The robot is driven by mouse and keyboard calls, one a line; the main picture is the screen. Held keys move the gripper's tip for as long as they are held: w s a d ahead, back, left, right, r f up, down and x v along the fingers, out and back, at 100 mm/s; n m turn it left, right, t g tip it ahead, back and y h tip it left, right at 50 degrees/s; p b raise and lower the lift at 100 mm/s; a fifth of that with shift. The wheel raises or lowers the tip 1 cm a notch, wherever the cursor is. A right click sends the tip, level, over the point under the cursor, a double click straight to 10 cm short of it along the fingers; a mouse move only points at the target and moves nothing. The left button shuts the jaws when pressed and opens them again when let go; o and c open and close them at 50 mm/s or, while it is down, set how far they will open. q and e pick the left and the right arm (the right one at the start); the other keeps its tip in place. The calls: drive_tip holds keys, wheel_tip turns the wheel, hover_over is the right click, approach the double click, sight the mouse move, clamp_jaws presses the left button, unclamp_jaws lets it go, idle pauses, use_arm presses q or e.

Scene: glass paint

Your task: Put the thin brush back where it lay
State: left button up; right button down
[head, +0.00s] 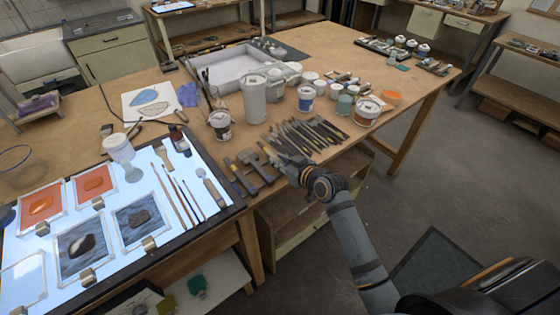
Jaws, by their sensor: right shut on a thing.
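My right gripper (274,161) is at the front edge of the wooden table, low by the row of dark hand tools. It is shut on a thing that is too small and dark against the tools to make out. Slim brushes (184,203) lie side by side on the lit panel (152,180) at the left, apart from my right gripper. I cannot tell which of them, if any, is the thin brush. My left gripper is not in view.
Several dark-handled tools (306,136) lie close by my right gripper. Paint jars (366,112) and a tall grey canister (254,98) stand behind them. Glass squares and a white jar (118,148) are on the panel.

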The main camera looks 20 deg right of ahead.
drive_tip(key=shift+f, duration=0.25)
drive_tip(key=c, duration=1.1)
unclamp_jaws()
drive_tip(key=shift+c, duration=0.2)
drive_tip(key=v, duration=1.2)
